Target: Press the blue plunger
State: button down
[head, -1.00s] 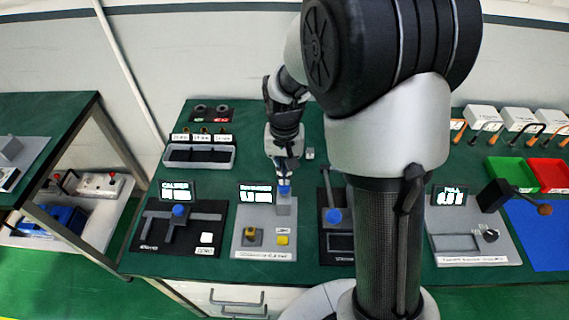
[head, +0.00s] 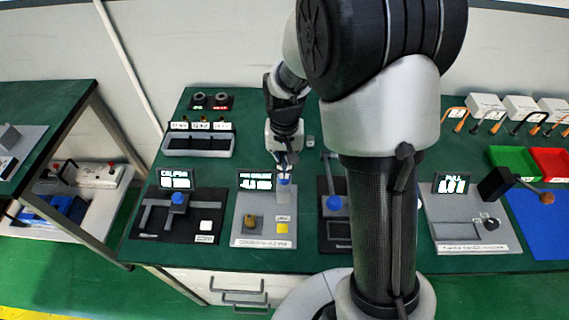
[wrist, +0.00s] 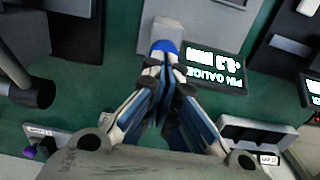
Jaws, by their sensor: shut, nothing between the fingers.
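The blue plunger (head: 284,180) sits on top of a grey upright block (head: 285,203) on the pin gauge station. Its blue cap also shows just beyond the fingertips in the wrist view (wrist: 165,46). My gripper (head: 286,170) points down at the cap from above, with its fingers shut and nothing between them. In the wrist view the fingertips (wrist: 160,60) overlap the near edge of the cap. Whether they touch or press it, I cannot tell. The pin gauge display (head: 256,180) is lit beside the plunger.
The caliper station with a blue knob (head: 178,198) stands to the left. A lever with a blue ball (head: 334,202) stands to the right, partly behind my arm. A grey tray (head: 198,145) lies behind. A brass piece (head: 250,221) and yellow button (head: 283,228) are in front.

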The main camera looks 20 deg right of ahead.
notch_tip(320, 180, up, 14)
jog(key=p, duration=0.6)
dwell(0.7)
jog(key=s+a+r+n+t+b, duration=0.1)
jog(key=s+r+n+t, duration=0.1)
jog(key=s+r, duration=0.8)
jog(key=s+n+t+b, duration=0.1)
jog(key=s+n+t, duration=0.1)
jog(key=s, duration=1)
jog(key=shift+a+f+t, duration=0.25)
jog(key=shift+f+t, duration=0.05)
